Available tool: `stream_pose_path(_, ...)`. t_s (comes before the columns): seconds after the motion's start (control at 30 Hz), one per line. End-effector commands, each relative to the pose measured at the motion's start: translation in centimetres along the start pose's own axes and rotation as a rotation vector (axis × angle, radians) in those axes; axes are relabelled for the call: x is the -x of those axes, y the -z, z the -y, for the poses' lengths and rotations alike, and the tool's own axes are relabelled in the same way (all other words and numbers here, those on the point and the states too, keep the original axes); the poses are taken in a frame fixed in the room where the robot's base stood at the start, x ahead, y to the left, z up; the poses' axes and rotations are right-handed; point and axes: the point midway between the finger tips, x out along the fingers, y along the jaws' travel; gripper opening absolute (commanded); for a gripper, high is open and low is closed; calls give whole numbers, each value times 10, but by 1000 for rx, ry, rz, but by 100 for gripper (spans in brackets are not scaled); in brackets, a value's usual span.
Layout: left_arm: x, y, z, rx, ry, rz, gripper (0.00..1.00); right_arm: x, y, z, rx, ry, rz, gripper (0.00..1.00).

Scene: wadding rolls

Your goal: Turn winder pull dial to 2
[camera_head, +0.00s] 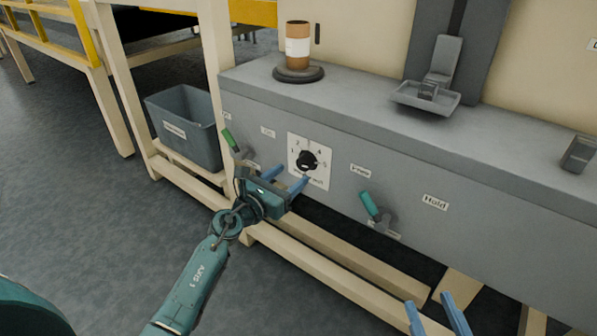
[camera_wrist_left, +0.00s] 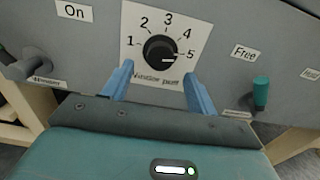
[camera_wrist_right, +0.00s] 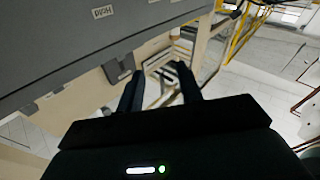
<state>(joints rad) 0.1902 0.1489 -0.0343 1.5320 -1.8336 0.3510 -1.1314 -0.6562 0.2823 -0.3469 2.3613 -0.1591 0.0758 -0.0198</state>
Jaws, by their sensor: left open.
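The winder pull dial is a round black knob (camera_head: 307,160) on a white plate (camera_head: 325,150) numbered 1 to 5, on the front of the grey machine. In the left wrist view the knob (camera_wrist_left: 160,50) has a white mark pointing right, by the 5. My left gripper (camera_head: 288,178) is open in front of the plate's lower part. Its blue fingers (camera_wrist_left: 157,75) stand apart, below and either side of the knob, with nothing between them. My right gripper (camera_head: 430,303) is open and empty at the bottom right, away from the dial. Its fingers also show in the right wrist view (camera_wrist_right: 159,75).
A green-handled lever (camera_head: 231,141) is left of the dial and another (camera_head: 370,206) is right of it, near the Free label. A grey bin (camera_head: 185,128) stands at left. A brown spool (camera_head: 298,48) and a metal tray (camera_head: 426,97) are on the machine top.

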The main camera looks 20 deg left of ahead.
Motion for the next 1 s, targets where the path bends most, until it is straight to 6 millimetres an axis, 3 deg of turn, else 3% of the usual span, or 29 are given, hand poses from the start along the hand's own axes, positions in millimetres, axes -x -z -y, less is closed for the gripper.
stream_pose_path(0.1, -22, 2, 0, 2, 1, 2, 58, -1, -2, 1, -15, 1, -10, 36)
stream_pose_path(0.3, -41, 1, 0, 1, 0, 1, 58, -1, -3, 2, -32, 2, -14, 36)
stream_pose_path(0.67, -45, 0, 0, 2, 0, -1, 57, -2, -1, 3, -40, 5, -17, 36)
stream_pose_path(1.0, -45, 1, 0, 1, 0, 0, 30, -2, 0, 2, -39, 5, -20, 36)
